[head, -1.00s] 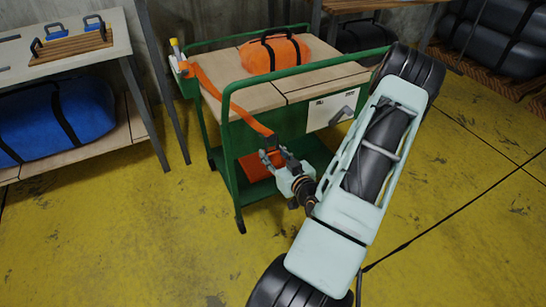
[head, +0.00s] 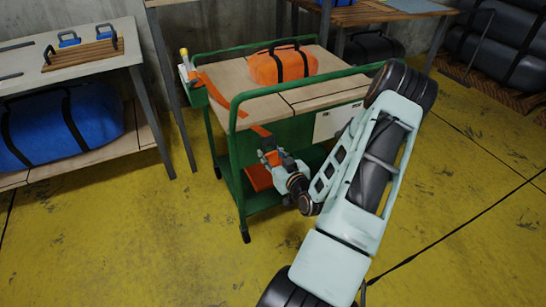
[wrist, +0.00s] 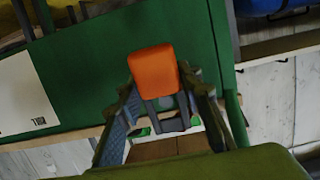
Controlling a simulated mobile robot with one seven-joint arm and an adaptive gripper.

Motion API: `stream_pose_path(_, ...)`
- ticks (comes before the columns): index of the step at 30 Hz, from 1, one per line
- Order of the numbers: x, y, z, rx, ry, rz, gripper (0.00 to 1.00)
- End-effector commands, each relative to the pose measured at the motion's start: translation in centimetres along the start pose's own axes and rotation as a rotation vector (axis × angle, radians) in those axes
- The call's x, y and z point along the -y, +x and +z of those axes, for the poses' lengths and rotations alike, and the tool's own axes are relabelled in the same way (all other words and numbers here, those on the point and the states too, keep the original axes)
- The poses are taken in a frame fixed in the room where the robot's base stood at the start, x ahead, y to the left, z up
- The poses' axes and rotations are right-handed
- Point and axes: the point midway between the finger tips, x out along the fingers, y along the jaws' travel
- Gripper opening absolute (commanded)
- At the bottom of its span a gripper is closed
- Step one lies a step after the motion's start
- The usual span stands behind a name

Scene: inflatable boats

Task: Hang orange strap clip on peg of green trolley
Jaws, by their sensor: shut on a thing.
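The green trolley (head: 227,172) stands in the middle of the head view. An orange strap (head: 211,88) runs from its far left corner across the wooden top and over the near edge. My gripper (head: 271,157) is beside the trolley's near side, below the top, and shut on the strap clip. In the wrist view the clip shows as an orange block with a grey lower part (wrist: 153,70), between the fingers of my gripper (wrist: 163,95). A green trolley panel (wrist: 85,75) lies beyond it. I cannot make out the peg in either view.
An orange bag (head: 283,66) with black straps lies on the trolley top. An orange item (head: 257,178) is low in the trolley. A workbench with a blue bag (head: 60,128) stands at left. Yellow floor (head: 130,250) is clear in front.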

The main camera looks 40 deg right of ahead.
Motion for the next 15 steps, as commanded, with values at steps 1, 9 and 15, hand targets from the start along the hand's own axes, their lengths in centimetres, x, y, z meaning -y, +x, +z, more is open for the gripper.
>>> stream_pose_path(1, 0.0, 0.3, -0.1, -0.001, 0.000, 0.000, 0.06)
stream_pose_path(9, 0.0, 1.9, -0.4, -0.001, -0.001, 0.000, 0.06)
stream_pose_path(15, 0.0, 3.1, -0.6, -0.002, -0.001, -0.001, 0.06)
